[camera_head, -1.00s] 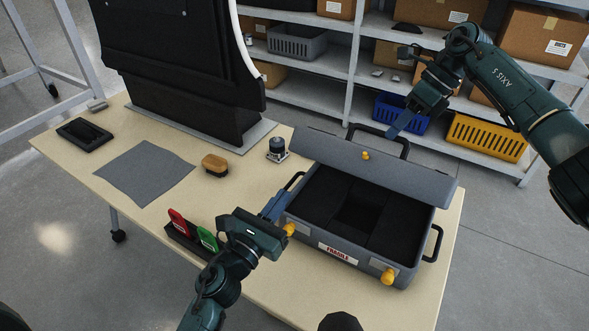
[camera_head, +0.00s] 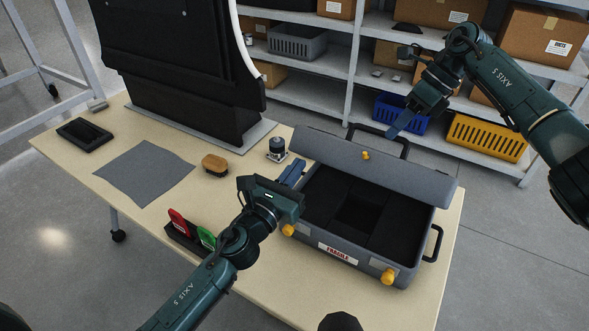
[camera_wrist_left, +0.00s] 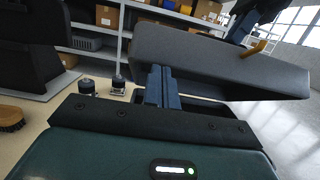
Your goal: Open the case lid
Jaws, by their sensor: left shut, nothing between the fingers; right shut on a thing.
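The grey case (camera_head: 345,253) stands on the table with its lid (camera_head: 400,174) raised and tilted back, showing a black foam interior with a square recess. My right gripper (camera_head: 393,134) is shut on the lid's black handle (camera_head: 378,130) at the back; the exact contact is small. My left gripper (camera_head: 293,171) is shut and empty at the case's left side, by the lid's left end. In the left wrist view its blue fingers (camera_wrist_left: 163,82) point toward the lid (camera_wrist_left: 205,60), overlapping its lower left edge; contact cannot be told.
A small dark cylindrical device (camera_head: 277,150) and a brush (camera_head: 214,164) stand left of the case. Red and green-handled tools (camera_head: 205,236) sit in a holder near my left arm. A grey cloth (camera_head: 145,172) lies further left. Shelves with bins (camera_head: 402,113) stand behind.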

